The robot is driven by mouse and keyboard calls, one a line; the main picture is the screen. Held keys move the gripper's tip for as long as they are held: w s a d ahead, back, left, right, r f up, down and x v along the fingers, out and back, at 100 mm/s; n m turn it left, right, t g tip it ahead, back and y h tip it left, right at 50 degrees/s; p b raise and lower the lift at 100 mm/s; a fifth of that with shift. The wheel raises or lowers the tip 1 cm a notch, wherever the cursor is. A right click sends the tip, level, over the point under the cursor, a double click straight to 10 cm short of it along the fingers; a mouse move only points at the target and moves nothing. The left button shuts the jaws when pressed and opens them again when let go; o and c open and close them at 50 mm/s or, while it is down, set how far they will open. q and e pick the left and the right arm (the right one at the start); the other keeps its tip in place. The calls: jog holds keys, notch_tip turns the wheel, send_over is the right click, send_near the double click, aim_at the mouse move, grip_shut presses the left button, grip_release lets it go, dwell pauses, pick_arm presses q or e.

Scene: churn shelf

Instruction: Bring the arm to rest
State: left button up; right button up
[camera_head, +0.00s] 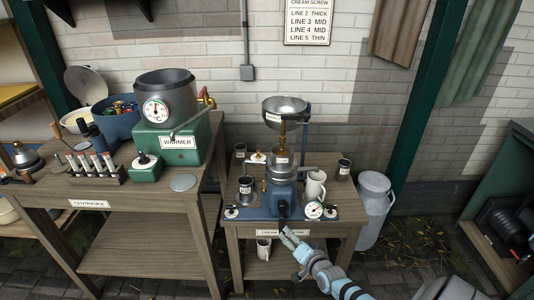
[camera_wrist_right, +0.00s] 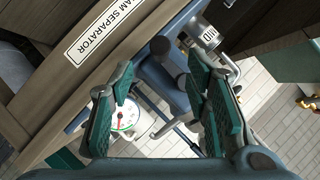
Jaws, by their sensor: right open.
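My right gripper (camera_head: 290,238) is in front of the front edge of the separator table (camera_head: 235,270), low in the head view. Its two green-padded fingers stand apart in the right wrist view (camera_wrist_right: 160,110), with nothing between them held. The cream separator (camera_head: 283,185) stands on that table beyond the gripper, with a blue base and a metal bowl (camera_head: 285,108) on top. It also shows in the wrist view as a blue body (camera_wrist_right: 165,80). A dial gauge (camera_head: 313,210) sits at the base's right and shows in the wrist view (camera_wrist_right: 125,115). My left gripper does not show.
A white mug (camera_head: 316,185) and dark-topped cups (camera_head: 343,168) stand on the separator table. Another mug (camera_head: 264,249) is on its lower shelf. The left table holds the warmer (camera_head: 178,140) and a tube rack (camera_head: 95,170). A milk can (camera_head: 372,208) stands on the floor at right.

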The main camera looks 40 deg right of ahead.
jog(key=s+a+f+n+g+y+p, duration=0.1)
jog(key=s+a+f+n+g, duration=0.3)
jog(key=s+f, duration=0.55)
jog(key=s+a+f+n+g, duration=0.2)
jog(key=s+f+n+g, duration=0.1)
jog(key=s+f+n, duration=0.55)
jog(key=s+a+f+g, duration=0.1)
jog(key=s+a, duration=0.2)
jog(key=s, duration=0.4)
jog(key=s+a+f+g+y+p, duration=0.1)
jog(key=s+a, duration=0.3)
jog(key=s, duration=0.4)
jog(key=s+a+f+g, duration=0.3)
jog(key=s+a, duration=0.1)
jog(key=s, duration=0.3)
jog(key=shift+s+f+p, duration=0.2)
jog(key=shift+f+p, duration=0.05)
jog(key=shift+p, duration=0.05)
jog(key=shift+n, duration=0.25)
jog(key=shift+s, duration=0.1)
